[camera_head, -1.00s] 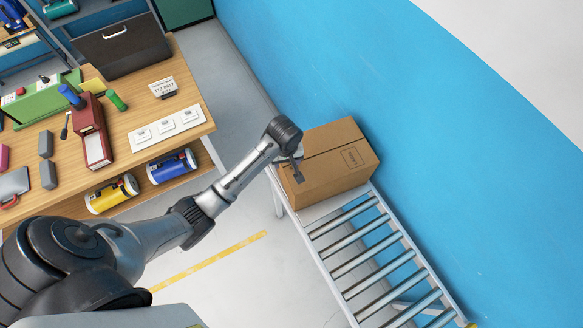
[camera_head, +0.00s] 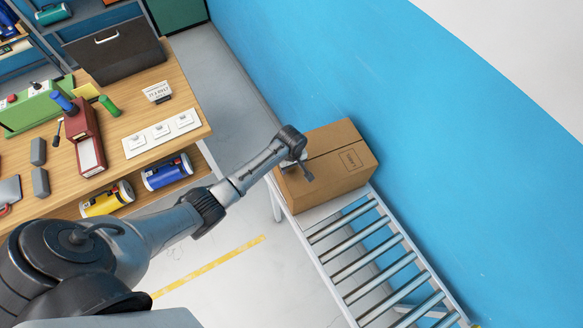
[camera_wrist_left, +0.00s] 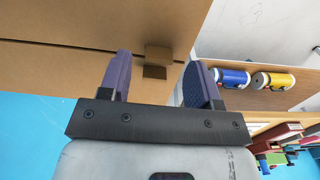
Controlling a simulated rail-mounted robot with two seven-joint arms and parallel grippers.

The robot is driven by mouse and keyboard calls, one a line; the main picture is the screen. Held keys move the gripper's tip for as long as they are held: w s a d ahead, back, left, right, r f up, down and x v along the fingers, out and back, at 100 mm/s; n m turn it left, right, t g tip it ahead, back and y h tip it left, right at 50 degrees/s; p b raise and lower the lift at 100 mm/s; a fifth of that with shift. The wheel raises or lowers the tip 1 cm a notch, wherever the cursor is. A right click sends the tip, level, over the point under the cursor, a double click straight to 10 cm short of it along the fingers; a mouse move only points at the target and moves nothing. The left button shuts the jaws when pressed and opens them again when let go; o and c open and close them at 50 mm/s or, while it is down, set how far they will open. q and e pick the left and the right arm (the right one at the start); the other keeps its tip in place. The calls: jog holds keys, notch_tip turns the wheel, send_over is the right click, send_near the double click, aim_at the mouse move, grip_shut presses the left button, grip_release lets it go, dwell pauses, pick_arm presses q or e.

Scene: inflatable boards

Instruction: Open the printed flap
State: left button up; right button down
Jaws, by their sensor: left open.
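A brown cardboard box (camera_head: 338,140) sits at the far end of the roller conveyor against the blue wall, its top closed along a middle seam. The printed flap (camera_head: 335,168) is the nearer half of the top and lies flat, with a dark printed mark near its right end. My left gripper (camera_head: 300,170) is at the box's left end, beside the seam. In the left wrist view its two fingers (camera_wrist_left: 160,78) are open, on either side of a small cardboard tab (camera_wrist_left: 157,62) at the box edge. Contact cannot be told. My right gripper is not in view.
The roller conveyor (camera_head: 382,258) runs from the box toward the lower right, its rollers empty. A wooden workbench (camera_head: 125,104) with a black case, red and green items and white cards stands at left. Blue and yellow canisters (camera_head: 167,172) lie on its lower shelf. Floor between is clear.

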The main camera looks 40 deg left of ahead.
pick_arm(q)
jog(key=shift+f, duration=1.15)
jog(key=shift+c, duration=0.2)
grip_shut()
